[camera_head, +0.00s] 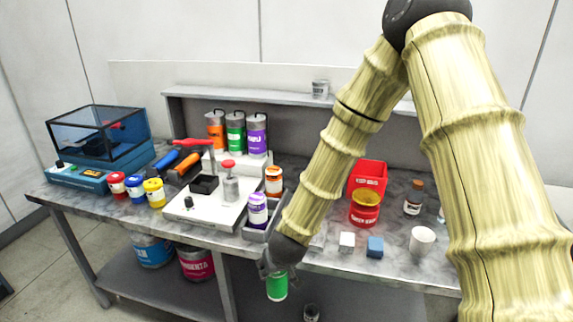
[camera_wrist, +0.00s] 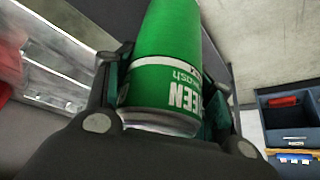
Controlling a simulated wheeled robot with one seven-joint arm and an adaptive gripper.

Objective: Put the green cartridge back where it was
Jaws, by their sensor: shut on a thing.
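The green cartridge (camera_head: 277,289) hangs in my gripper (camera_head: 277,272), in front of the table's front edge and below its top. In the wrist view the green cartridge (camera_wrist: 172,60) fills the middle, with white lettering and a silver end, and the fingers close on it from both sides. A grey holder (camera_head: 249,236) on the table carries a purple cartridge (camera_head: 257,211) and an orange-labelled cartridge (camera_head: 273,181). My forearm passes close by its right side and may hide part of it.
A white press machine (camera_head: 200,214) stands left of the holder. Orange, green and purple canisters (camera_head: 235,133) stand behind it. Right of my arm are a red bin (camera_head: 368,178), a red pot (camera_head: 365,212), two small blocks (camera_head: 375,247) and a white cup (camera_head: 422,241).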

